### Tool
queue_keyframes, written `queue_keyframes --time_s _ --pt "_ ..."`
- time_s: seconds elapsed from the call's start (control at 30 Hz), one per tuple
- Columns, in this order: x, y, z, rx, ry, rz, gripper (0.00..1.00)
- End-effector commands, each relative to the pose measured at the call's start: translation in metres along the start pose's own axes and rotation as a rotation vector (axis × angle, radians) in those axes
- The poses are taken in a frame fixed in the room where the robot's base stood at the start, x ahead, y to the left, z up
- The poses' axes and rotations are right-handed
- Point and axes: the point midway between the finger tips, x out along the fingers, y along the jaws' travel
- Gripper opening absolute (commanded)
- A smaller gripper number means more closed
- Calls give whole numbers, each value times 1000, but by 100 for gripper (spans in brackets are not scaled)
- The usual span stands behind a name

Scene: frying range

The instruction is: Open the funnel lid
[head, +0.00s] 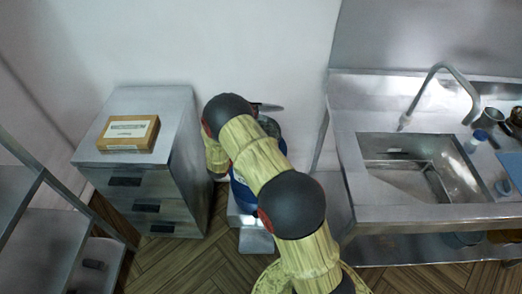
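A grey drawer cabinet (185,165) with a cardboard box (128,133) on top stands close on the left. A steel sink counter (350,150) with a tap (440,75) stands on the right. Metal shelving (40,230) is at the far left. Wooden floor shows between them.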

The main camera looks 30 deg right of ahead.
Motion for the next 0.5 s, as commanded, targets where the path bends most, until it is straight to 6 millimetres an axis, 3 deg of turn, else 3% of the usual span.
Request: queue_keyframes --time_s 0.27,0.5 --pt "3 1 2 1 0 -1 0" --pt "22 9 13 1 -1 -2 0"
